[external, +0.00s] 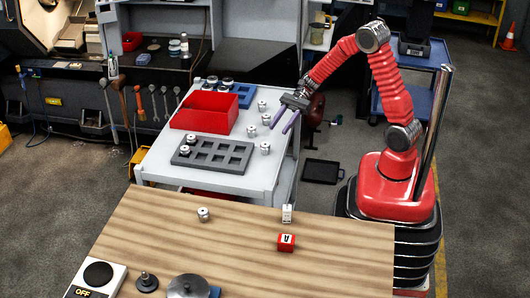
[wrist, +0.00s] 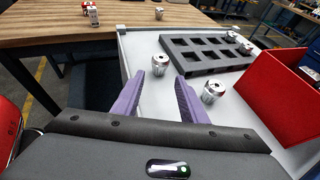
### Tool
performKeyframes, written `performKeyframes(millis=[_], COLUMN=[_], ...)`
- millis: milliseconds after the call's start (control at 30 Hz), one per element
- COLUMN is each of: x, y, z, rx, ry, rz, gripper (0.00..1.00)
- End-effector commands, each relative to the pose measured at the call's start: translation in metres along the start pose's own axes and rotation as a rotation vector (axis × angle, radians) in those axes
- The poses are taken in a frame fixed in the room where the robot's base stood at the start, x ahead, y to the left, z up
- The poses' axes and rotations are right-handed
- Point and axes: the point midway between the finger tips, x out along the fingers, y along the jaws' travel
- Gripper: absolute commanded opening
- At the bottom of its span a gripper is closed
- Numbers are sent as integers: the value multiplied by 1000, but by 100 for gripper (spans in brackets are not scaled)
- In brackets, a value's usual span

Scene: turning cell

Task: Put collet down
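My gripper (external: 282,122) is open, its two purple fingers apart with nothing between them. It is above the right edge of the white cart. Silver collets stand upright on the cart: one (external: 262,105) and another (external: 266,119) left of the fingers, one (external: 251,131) near the grey tray (external: 210,152), and one (external: 265,148) at the tray's right end. In the wrist view, a collet (wrist: 160,66) shows beyond the fingertips, and another (wrist: 213,91) stands right of the right finger. Two collets sit at the tray's left end (external: 191,139). A collet (external: 203,214) stands on the wooden table.
A red open bin (external: 203,112) stands behind the tray, with a blue holder (external: 240,95) behind it. The wooden table (external: 150,225) carries a red block (external: 286,243), a small white block (external: 287,213) and an OFF switch box. Most tray pockets are empty.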

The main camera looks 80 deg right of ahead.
Motion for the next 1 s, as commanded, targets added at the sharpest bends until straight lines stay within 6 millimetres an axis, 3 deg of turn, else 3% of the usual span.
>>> performKeyframes(millis=[267,433,700,1000], x=[0,3,6,-5], y=[1,13,65,121], z=[0,8,31,44], rx=[-4,-67,-349,-714], ry=[2,41,202,393], rz=[2,31,155,302], gripper=[39,39,39,39])
